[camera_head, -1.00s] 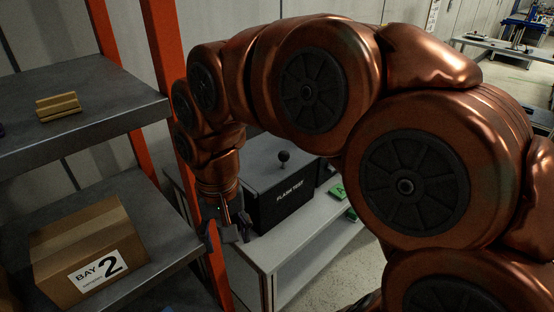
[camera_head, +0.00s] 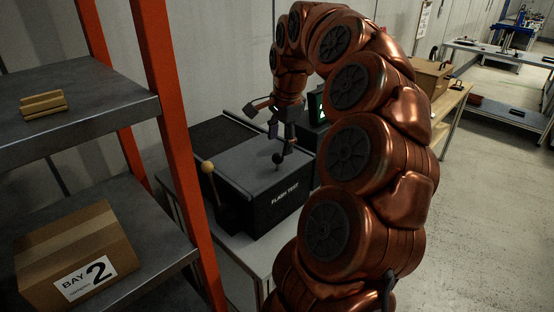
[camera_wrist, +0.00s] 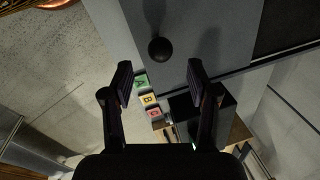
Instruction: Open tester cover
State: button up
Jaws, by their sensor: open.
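The tester (camera_head: 290,200) is a dark box marked "FLASH TEST" on a grey bench. Its grey cover (camera_head: 245,165) lies flat on top, closed. A black ball knob (camera_head: 277,158) stands on the cover near its front right; it also shows in the wrist view (camera_wrist: 160,49). My gripper (camera_head: 281,138) is open and empty, pointing down over the cover, close to the knob. In the wrist view my fingertips (camera_wrist: 160,72) are spread apart, and the knob lies just beyond the gap between them. I cannot tell whether a finger touches the cover.
A wooden-knobbed lever (camera_head: 208,167) stands at the tester's left side. A device with a green screen (camera_head: 316,105) stands behind. Coloured A, B and C blocks (camera_wrist: 149,99) lie beside the tester. An orange-posted shelf (camera_head: 178,150) with a BAY 2 box (camera_head: 75,250) is close on the left.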

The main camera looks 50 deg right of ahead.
aim_at(278, 153)
jog(key=shift+w+f+p, duration=0.2)
jog(key=shift+w+f, duration=0.05)
jog(key=shift+f, duration=0.9)
jog(key=shift+w+f+p, duration=0.2)
jog(key=shift+f+p, duration=0.05)
jog(key=shift+f, duration=0.9)
jog(key=shift+w+f+p, duration=0.2)
jog(key=shift+w+f, duration=0.05)
jog(key=shift+f, duration=0.9)
jog(key=shift+d, duration=0.1)
grip_shut()
